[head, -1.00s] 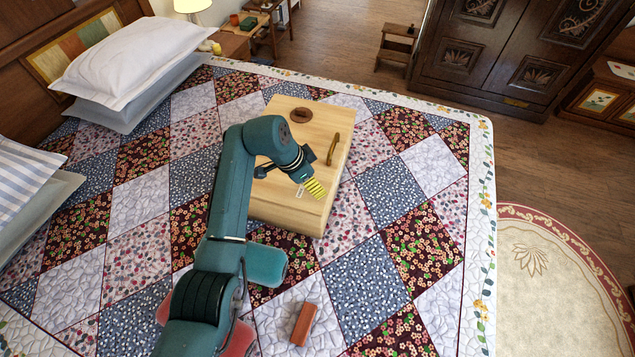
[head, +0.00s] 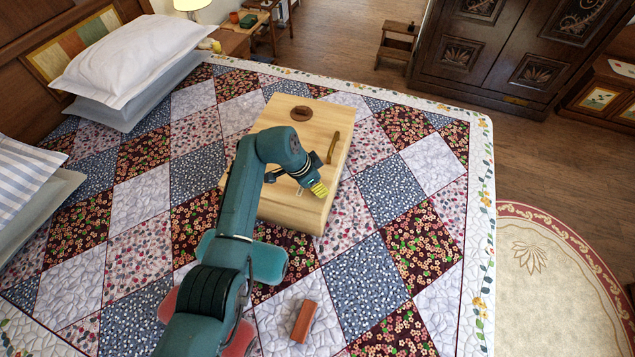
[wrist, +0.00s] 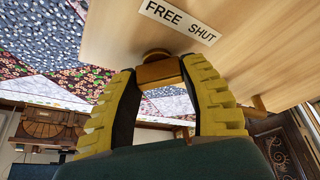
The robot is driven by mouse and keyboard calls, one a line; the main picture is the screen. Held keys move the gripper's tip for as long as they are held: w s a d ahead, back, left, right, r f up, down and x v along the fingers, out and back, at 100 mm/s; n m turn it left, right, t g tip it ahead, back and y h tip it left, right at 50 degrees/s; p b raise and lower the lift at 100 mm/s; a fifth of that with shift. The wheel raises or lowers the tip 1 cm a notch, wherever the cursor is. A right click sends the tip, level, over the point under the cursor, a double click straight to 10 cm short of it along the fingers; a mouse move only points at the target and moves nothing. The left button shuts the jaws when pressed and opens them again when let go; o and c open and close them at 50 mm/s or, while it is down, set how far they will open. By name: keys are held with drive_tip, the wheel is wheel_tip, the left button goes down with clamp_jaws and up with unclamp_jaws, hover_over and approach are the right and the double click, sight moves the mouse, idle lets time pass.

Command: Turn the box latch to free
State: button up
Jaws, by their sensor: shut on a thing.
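The wooden box (head: 290,213) lies on the quilted bed. The latch (wrist: 160,72) shows in the wrist view as a small brown wooden bar with a round pivot against the box face. A white label (wrist: 180,20) reading FREE and SHUT is beside it. My gripper (wrist: 166,82), with ribbed yellow fingers, is shut on the latch, one finger on each side. In the head view my gripper (head: 319,189) is at the box's near right part and hides the latch. Which word the latch points to is unclear.
A reddish block (head: 304,321) lies on the quilt near my base. Pillows (head: 130,60) are at the left. The quilt right of the box is clear.

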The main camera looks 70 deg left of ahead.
drive_tip(key=shift+n+p, duration=0.3)
drive_tip(key=n+y+p, duration=0.1)
drive_tip(key=n+p, duration=0.1)
drive_tip(key=n, duration=0.1)
drive_tip(key=shift+d+r+y+p, duration=0.1)
drive_tip(key=shift+y+p, duration=0.2)
drive_tip(key=n+g+p, duration=0.1)
drive_tip(key=n, duration=0.2)
drive_tip(key=n+y+p, duration=0.1)
drive_tip(key=n, duration=0.1)
drive_tip(key=shift+n+g+y, duration=0.3)
drive_tip(key=shift+n+g, duration=0.1)
drive_tip(key=n, duration=0.1)
drive_tip(key=n+g, duration=0.1)
drive_tip(key=n, duration=0.2)
drive_tip(key=shift+f+n+g+y, duration=0.25)
drive_tip(key=shift+n+g+y, duration=0.05)
drive_tip(key=shift+n+g+b, duration=0.65)
drive_tip(key=shift+n+g, duration=0.05)
drive_tip(key=shift+n, duration=1.2)
drive_tip(key=o, duration=1.2)
drive_tip(key=shift+r, duration=0.1)
